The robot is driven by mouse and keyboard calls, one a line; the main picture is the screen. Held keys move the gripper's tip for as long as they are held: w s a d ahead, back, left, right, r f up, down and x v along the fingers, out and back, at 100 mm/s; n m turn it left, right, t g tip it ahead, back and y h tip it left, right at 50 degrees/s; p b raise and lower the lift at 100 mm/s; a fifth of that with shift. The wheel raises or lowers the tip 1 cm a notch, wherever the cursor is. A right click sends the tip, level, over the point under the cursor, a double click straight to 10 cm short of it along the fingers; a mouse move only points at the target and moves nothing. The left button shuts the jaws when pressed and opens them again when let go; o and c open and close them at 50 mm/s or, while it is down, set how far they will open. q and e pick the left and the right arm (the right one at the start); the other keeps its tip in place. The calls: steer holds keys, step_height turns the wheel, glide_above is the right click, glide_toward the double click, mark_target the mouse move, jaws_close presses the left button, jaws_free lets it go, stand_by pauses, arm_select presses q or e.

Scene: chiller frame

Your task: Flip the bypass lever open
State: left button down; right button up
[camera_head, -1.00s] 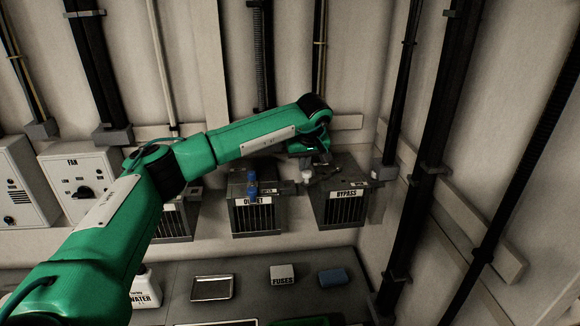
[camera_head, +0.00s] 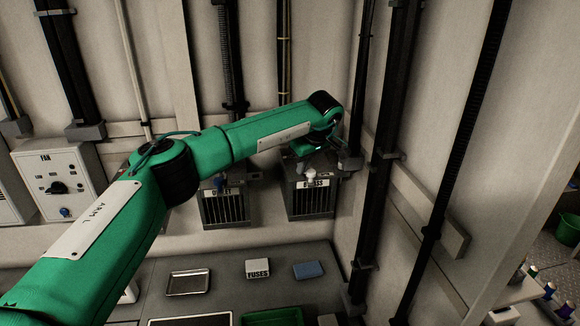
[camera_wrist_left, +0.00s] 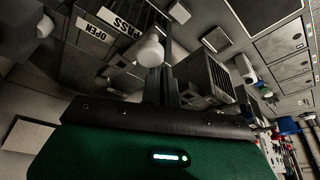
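The bypass box (camera_head: 311,202), dark grey with a slatted front, hangs on the back wall. The lever's white knob (camera_head: 311,176) stands in front of the middle of its label, partly covering the word. In the left wrist view the knob (camera_wrist_left: 151,52) is right at my left gripper's fingertips (camera_wrist_left: 163,80), apparently touching them. The OPEN label (camera_wrist_left: 95,31) lies left of it there. My left gripper (camera_head: 312,163) is over the box's top; its fingers look closed together, with the knob outside them. The lever's shaft is mostly hidden. My right gripper is not in view.
The outlet box (camera_head: 226,207) with a blue knob hangs to the left. Black pipes (camera_head: 384,150) rise close on the right. The bench below holds a metal tray (camera_head: 188,283), a fuses box (camera_head: 258,268) and a blue block (camera_head: 308,270).

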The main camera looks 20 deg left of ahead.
arm_select(q)
steer(key=shift+w+d, duration=0.15)
steer(key=shift+d, duration=0.8)
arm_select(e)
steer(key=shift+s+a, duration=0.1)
arm_select(q)
steer(key=shift+d+r, duration=0.1)
steer(key=shift+d, duration=0.05)
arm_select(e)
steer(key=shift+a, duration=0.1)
